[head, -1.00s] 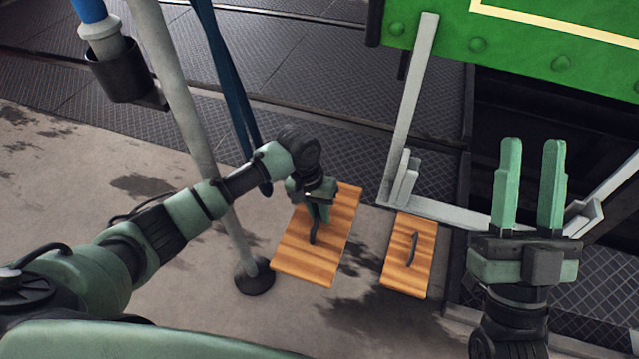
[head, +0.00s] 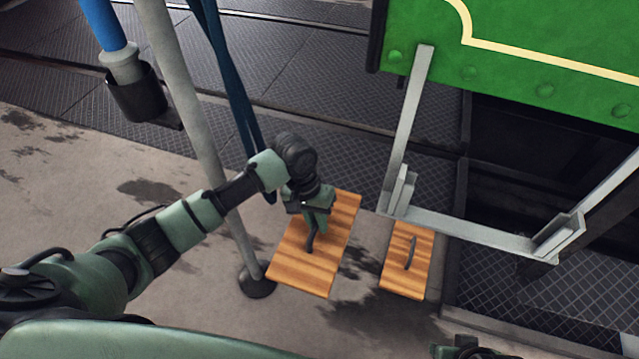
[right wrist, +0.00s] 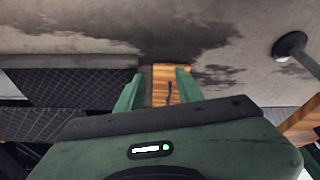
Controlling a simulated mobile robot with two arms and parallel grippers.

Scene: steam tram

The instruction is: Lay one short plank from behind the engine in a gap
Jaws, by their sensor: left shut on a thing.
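A wide striped wooden plank (head: 290,262) with a dark handle is in the middle of the head view. My left gripper (head: 315,226) is shut on that handle from above. Whether the plank is clear of the ground I cannot tell. A narrower wooden plank (head: 398,272) with its own dark handle lies to its right; it also shows between my right fingers in the right wrist view (right wrist: 160,72). My right gripper (right wrist: 158,80) is open and empty in that view. Only a sliver of my right arm shows at the head view's bottom edge.
A grey metal step frame (head: 475,232) with upright brackets hangs below the green engine side (head: 520,60). A grey post (head: 185,100) on a round dark foot stands left of the wide plank, carrying a black cup (head: 137,92). Bare pavement lies in front.

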